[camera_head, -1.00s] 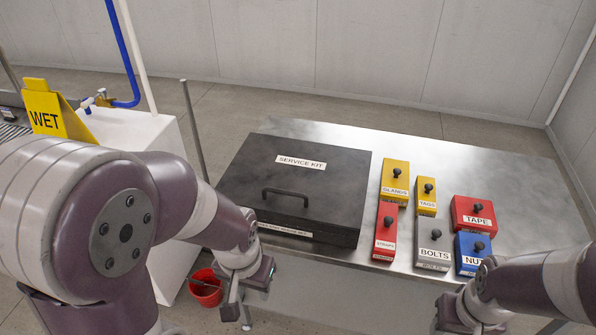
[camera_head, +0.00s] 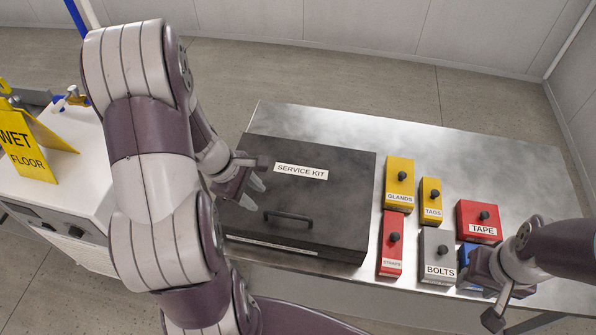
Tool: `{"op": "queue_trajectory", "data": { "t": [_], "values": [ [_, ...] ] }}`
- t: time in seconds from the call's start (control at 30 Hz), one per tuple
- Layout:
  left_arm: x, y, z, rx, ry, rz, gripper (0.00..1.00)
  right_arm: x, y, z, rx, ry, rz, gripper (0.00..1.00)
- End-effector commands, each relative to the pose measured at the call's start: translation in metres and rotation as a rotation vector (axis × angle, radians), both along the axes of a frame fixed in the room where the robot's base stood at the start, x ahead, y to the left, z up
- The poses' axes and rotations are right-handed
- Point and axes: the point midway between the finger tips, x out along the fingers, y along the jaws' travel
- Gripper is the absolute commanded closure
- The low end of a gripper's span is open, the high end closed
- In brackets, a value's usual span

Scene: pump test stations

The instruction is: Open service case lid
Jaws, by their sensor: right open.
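The service case (camera_head: 335,215) is a flat black box with a "SERVICE KIT" label on its lid and a dark bar handle (camera_head: 288,217) near its front edge. It lies shut on the metal table. My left gripper (camera_head: 256,193) is over the left part of the lid, left of the label and behind the handle. Its two fingers are apart with nothing between them. I cannot tell whether it touches the lid. My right gripper (camera_head: 490,305) is at the table's front right, by the grey and blue boxes. It holds nothing that I can see.
Right of the case stand knobbed boxes: yellow GLANDS (camera_head: 399,185), yellow TAGS (camera_head: 431,202), red STRAPS (camera_head: 391,245), red TAPE (camera_head: 478,222), grey BOLTS (camera_head: 437,258) and a partly hidden blue one (camera_head: 463,262). A yellow wet-floor sign (camera_head: 25,145) stands on the white unit at left.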

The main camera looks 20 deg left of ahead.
Motion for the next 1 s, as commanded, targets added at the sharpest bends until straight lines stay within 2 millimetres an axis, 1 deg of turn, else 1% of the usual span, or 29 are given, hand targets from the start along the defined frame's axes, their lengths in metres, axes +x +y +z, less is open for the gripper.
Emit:
{"op": "queue_trajectory", "data": {
  "t": [0.07, 0.17, 0.27, 0.5, 0.6, 0.67, 0.8, 1.0],
  "values": [
    [0.010, 0.000, 0.002, -0.028, -0.011, 0.076, 0.61, 0.000, 0.000, -0.002, 0.000, 0.001, 0.000, 0.57],
    [0.013, -0.004, -0.003, -0.050, -0.003, 0.119, 0.61, -0.001, 0.000, -0.004, 0.000, 0.001, 0.000, 0.57],
    [0.017, -0.011, -0.020, -0.052, 0.001, 0.119, 0.61, -0.001, 0.000, -0.008, 0.000, 0.001, 0.000, 0.57],
    [0.032, -0.032, -0.077, -0.049, 0.001, 0.116, 0.61, -0.001, 0.000, -0.020, 0.000, 0.001, 0.000, 0.57],
    [0.037, -0.038, -0.094, -0.048, 0.000, 0.115, 0.61, -0.001, 0.000, -0.024, 0.000, 0.001, 0.000, 0.57],
    [0.040, -0.041, -0.102, -0.048, 0.000, 0.116, 0.61, -0.001, 0.000, -0.024, 0.000, 0.001, 0.000, 0.57],
    [0.043, -0.045, -0.111, -0.047, -0.002, 0.115, 0.61, -0.001, 0.000, -0.025, 0.000, 0.001, 0.000, 0.57],
    [0.044, -0.045, -0.112, -0.047, -0.003, 0.116, 0.61, -0.001, 0.000, -0.025, 0.000, 0.001, 0.000, 0.57]
  ]
}}
